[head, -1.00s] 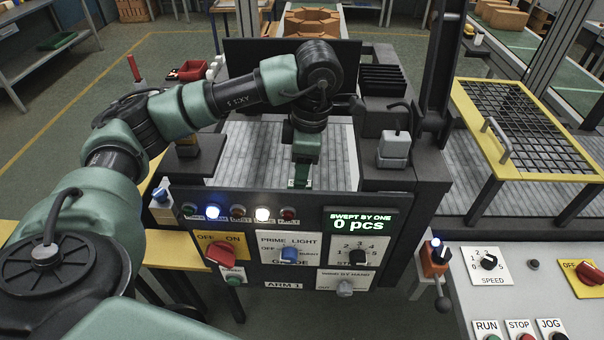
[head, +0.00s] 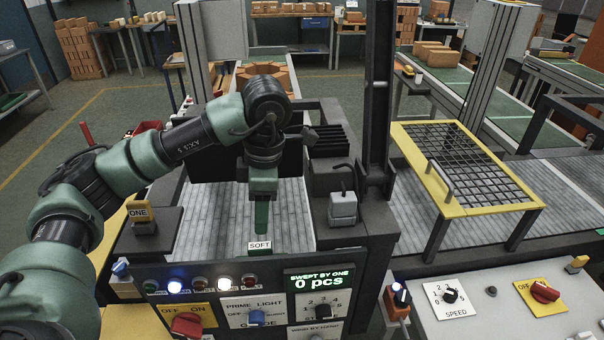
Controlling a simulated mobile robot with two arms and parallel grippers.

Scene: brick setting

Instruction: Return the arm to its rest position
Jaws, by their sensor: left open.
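My left arm comes in from the left and reaches over the machine in the head view. Its left gripper (head: 262,222) points down above the grey slatted bed (head: 295,215), behind the control panel (head: 262,318). The gripper is open and I see nothing in it. A small label reading SOFT (head: 260,245) shows just below the fingertips. My right gripper is not in view.
The panel display (head: 320,281) reads "SWEPT BY ONE 0 pcs". A dark post (head: 377,110) and a grey block (head: 342,208) stand right of the arm. A yellow-framed mesh guard (head: 470,165) is farther right. Bricks (head: 265,78) lie behind the machine.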

